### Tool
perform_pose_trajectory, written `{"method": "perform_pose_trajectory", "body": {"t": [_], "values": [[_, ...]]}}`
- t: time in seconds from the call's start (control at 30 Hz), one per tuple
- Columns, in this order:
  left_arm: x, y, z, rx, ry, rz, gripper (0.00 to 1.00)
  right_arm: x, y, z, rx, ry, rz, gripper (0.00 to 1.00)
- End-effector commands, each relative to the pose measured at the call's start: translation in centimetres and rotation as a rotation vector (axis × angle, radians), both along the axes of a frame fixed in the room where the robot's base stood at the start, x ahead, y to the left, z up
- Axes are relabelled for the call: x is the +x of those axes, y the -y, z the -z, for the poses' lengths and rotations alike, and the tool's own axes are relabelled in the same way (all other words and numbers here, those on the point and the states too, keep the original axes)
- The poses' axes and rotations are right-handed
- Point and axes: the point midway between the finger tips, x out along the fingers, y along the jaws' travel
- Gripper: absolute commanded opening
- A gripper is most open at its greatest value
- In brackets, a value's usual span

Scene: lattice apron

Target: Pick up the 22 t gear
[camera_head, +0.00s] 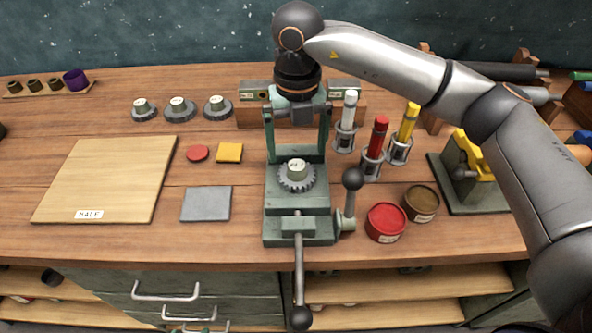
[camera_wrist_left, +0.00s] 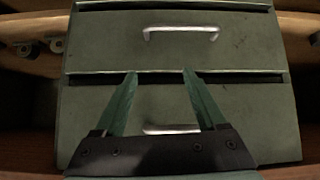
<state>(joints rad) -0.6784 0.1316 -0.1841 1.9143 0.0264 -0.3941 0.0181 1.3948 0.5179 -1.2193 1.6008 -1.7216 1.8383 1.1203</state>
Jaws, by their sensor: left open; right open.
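Several dark toothed gears with pale labelled hubs are in the head view; their labels are too small to read surely, so I cannot tell which is the 22 t gear. One gear (camera_head: 297,178) lies on the green vise-like fixture (camera_head: 284,230). Three more stand in a row at the back left: a left gear (camera_head: 144,110), a middle gear (camera_head: 180,108) and a right gear (camera_head: 217,107). My right gripper (camera_head: 297,150) points down above and behind the fixture's gear, open and empty, fingers spread. My left gripper (camera_wrist_left: 160,75) is open and empty, in front of drawers.
A wooden board (camera_head: 105,180), grey plate (camera_head: 206,204), red disc (camera_head: 198,153) and yellow square (camera_head: 229,153) lie left of the fixture. Marker holders, a red tin (camera_head: 385,222) and a brown tin (camera_head: 420,203) stand to its right. A ball-topped lever (camera_head: 352,180) rises beside the fixture.

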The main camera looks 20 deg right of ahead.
Motion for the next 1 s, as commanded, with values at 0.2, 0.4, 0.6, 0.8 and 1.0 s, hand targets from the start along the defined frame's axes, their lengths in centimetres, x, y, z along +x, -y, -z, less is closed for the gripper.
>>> {"method": "perform_pose_trajectory", "body": {"t": [0.2,0.4,0.6,0.8,1.0], "values": [[0.0,0.0,-0.4,0.0,0.0,0.0,0.73,0.1,0.0,1.6,0.001,-0.002,0.0,1.0],[0.0,0.0,-1.1,0.0,0.0,0.0,0.73,0.5,0.2,4.6,0.0,-0.004,0.0,1.0],[0.0,0.0,-1.2,0.0,-0.001,0.0,0.73,0.6,0.2,6.2,0.002,0.0,-0.001,1.0],[0.0,0.0,-1.2,0.0,-0.001,0.0,0.73,0.6,0.2,6.3,0.002,0.001,-0.001,1.0],[0.0,0.0,-1.2,0.0,-0.001,0.0,0.73,0.6,0.2,6.2,0.002,0.001,-0.001,0.78]]}}
